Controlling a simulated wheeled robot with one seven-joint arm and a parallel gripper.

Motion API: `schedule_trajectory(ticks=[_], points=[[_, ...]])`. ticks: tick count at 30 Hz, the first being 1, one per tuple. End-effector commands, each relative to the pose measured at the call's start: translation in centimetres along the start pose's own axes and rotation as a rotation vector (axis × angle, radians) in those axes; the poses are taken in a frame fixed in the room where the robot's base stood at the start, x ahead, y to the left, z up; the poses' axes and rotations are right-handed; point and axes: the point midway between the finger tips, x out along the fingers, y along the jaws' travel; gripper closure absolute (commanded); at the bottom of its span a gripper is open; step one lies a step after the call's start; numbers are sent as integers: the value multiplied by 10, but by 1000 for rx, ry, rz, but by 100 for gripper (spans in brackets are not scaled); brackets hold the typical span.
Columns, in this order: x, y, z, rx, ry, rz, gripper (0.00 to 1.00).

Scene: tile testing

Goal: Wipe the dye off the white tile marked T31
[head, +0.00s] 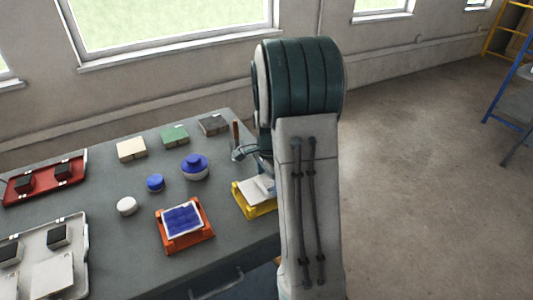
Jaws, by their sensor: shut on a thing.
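A white tile (184,218) with blue dye over most of its face lies in an orange stand (186,243) near the table's front. Another white tile (252,194) lies in a yellow stand (262,211) to the right, partly hidden by my arm. I cannot read T31 on either tile. My gripper (262,172) is above the yellow stand, mostly hidden behind my forearm. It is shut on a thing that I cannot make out. A pale piece shows there over the tile; whether it touches is unclear.
Beige (131,149), green (174,136) and dark grey (213,125) blocks line the back. A blue-and-white jar (195,167), a blue round piece (155,183) and a white one (126,206) stand mid-table. A red tray (38,192) and a grey tray (80,232) are left.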

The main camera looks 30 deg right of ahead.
Motion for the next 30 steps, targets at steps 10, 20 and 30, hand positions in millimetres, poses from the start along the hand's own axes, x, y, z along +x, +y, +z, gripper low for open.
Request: schedule_trajectory(ticks=[10,20,30], points=[[-44,0,1,1,0,-1,53],[-74,0,0,2,0,-1,53],[-80,1,0,3,0,0,53]])
